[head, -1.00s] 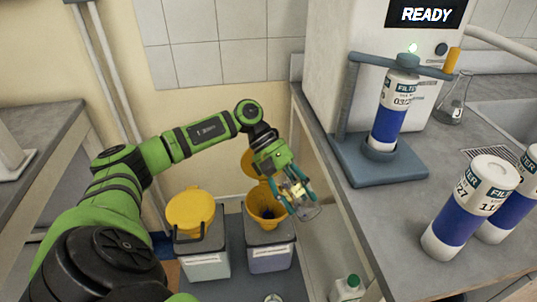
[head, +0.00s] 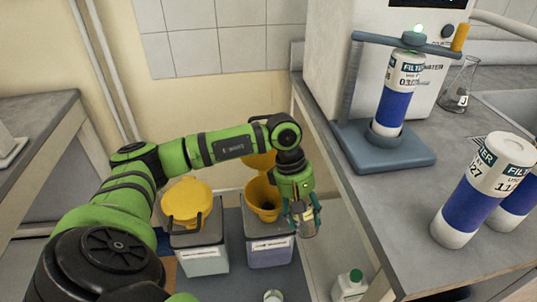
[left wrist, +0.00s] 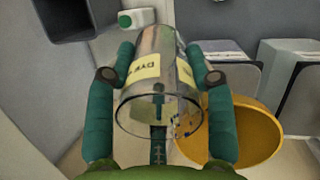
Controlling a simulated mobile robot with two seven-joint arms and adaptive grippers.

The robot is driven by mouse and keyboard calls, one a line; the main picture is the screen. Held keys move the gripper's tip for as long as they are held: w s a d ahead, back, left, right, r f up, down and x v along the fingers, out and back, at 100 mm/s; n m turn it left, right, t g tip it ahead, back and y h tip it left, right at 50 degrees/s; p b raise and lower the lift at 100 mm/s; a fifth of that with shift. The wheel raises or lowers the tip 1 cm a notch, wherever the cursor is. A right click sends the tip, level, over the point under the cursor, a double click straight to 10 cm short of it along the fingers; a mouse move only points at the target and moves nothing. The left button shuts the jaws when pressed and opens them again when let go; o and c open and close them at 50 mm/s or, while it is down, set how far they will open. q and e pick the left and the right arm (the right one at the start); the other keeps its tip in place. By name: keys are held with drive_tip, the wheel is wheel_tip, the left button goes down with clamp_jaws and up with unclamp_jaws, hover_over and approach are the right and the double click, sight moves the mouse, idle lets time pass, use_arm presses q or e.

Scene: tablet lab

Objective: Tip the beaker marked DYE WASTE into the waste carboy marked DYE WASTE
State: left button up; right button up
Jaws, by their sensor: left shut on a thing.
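My left gripper (head: 303,212) is shut on a clear glass beaker (head: 307,228). In the left wrist view the beaker (left wrist: 158,85) sits between both fingers, and its yellowish label reads "DYE W…", partly cut off. Small coloured specks show at its glass; I cannot tell if liquid is inside. In the head view the beaker is close to upright, at the right of an open yellow funnel (head: 256,194) on the right-hand grey carboy (head: 270,250). The left-hand carboy (head: 202,258) has its yellow lid (head: 187,202) down. Both carboy labels are too small to read. My right gripper is out of view.
The grey bench (head: 385,200) rises close at the right, with a filter stand (head: 385,150), filter cartridges (head: 485,190) and a flask (head: 458,90). A white bottle with a green cap (head: 349,287) stands low beside the bench. Another bench (head: 35,125) is at the left.

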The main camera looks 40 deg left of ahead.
sight(306, 225)
use_arm(q)
drive_tip(key=f+y, duration=0.1)
drive_tip(key=d+f+y+b, duration=0.1)
drive_tip(key=f, duration=0.1)
drive_tip(key=shift+f, duration=0.25)
drive_tip(key=shift+w+f+y, duration=0.1)
drive_tip(key=shift+y, duration=0.5)
drive_tip(key=shift+d+f+y, duration=0.1)
drive_tip(key=shift+d+y, duration=0.05)
drive_tip(key=shift+y, duration=0.15)
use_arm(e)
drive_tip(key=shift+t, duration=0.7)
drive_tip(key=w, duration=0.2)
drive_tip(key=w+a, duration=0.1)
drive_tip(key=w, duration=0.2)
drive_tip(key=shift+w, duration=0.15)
